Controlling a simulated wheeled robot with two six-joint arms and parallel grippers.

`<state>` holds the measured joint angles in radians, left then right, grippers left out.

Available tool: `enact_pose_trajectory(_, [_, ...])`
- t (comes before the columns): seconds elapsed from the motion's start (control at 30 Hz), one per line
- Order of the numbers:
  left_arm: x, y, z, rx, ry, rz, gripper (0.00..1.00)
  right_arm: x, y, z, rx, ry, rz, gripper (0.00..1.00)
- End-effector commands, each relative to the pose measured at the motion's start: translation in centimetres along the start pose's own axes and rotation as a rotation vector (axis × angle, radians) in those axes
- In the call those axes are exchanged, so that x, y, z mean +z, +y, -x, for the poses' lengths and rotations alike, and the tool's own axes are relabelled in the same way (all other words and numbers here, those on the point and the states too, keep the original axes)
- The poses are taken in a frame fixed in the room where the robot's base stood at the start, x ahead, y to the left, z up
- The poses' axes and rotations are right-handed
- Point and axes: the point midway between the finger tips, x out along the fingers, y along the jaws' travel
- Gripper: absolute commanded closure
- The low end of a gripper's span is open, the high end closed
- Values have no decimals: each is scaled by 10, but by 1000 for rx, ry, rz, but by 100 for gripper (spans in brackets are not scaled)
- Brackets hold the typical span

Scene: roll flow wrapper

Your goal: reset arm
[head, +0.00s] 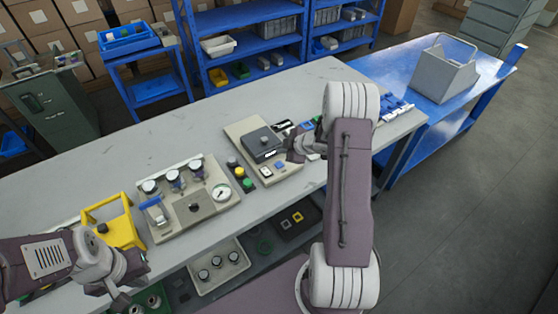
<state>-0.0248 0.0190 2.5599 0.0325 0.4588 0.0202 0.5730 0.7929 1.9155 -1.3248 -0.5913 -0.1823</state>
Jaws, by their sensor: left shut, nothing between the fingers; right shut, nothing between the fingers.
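My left gripper (121,299) is at the lower left, in front of the grey table's near edge and close to a yellow holder (124,232). It is shut and empty, and its fingers are small and partly cut off by the picture edge. My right arm rises from the bottom and bends over the table. My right gripper (292,153) points left, beside a device with a dark box (262,141) on a beige base. It is shut and empty. I cannot tell whether it touches the device.
A beige panel with gauges and knobs (192,205) stands on the grey table (130,150). A column of coloured buttons (240,172) is beside it. More parts lie on a lower shelf. A blue table (480,85) holds a grey bin (443,72). The table's back is clear.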

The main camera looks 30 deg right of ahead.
Motion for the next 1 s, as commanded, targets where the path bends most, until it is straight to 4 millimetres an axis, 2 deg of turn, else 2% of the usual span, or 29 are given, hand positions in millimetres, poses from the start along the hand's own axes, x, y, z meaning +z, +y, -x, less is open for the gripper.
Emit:
enact_pose_trajectory(0.47, [0, 0, -1, 0, 0, 0, 100, -3, -2, -2, -4, 4, 5, 100])
enact_pose_trajectory(0.57, [0, 0, -1, 0, 0, 0, 100, -36, 5, -4, 0, 38, 66, 100])
enact_pose_trajectory(0.67, [0, 0, -1, 0, 0, 0, 100, -103, 13, 8, 21, 104, 161, 100])
enact_pose_trajectory(0.7, [0, 0, -1, 0, 0, 0, 100, -134, 14, 16, 40, 127, 172, 100])
enact_pose_trajectory(0.77, [0, 0, -1, 0, 0, 0, 100, -176, 11, 36, 79, 122, 129, 100])
enact_pose_trajectory(0.8, [0, 0, -1, 0, 0, 0, 100, -191, 4, 50, 100, 87, 57, 100])
enact_pose_trajectory(0.87, [0, 0, -1, 0, 0, 0, 100, -194, -17, 72, 111, 2, -101, 100])
enact_pose_trajectory(0.93, [0, 0, -1, 0, 0, 0, 100, -177, -55, 98, 86, -130, -322, 100])
enact_pose_trajectory(1.0, [0, 0, -1, 0, 0, 0, 100, -147, -102, 120, 32, -282, -546, 100])
